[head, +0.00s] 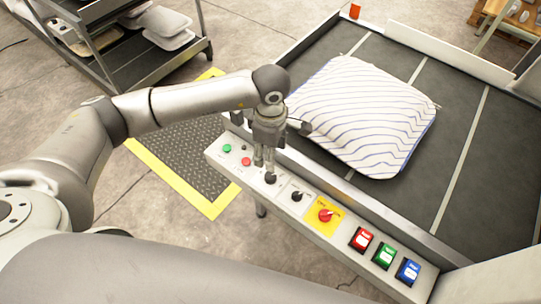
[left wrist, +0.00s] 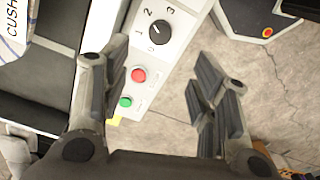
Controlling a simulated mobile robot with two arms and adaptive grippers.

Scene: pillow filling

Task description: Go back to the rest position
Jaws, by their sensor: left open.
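My left gripper (head: 264,162) is over the left part of the control panel (head: 335,243), fingers pointing down close to a black knob (head: 270,179). In the left wrist view the same gripper (left wrist: 163,55) is open, with nothing between its fingers. Beyond the fingers that view shows a numbered black knob (left wrist: 160,32), a red button (left wrist: 139,75) and a green button (left wrist: 125,102). Whether a fingertip touches the panel is not clear. My right gripper is not in view.
A striped pillow (head: 362,112) lies on the dark work surface (head: 458,120) behind the panel. The panel also has a red switch on yellow (head: 324,215) and red, green and blue switches. A yellow-edged floor mat (head: 185,155) and a shelf cart (head: 90,50) stand left.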

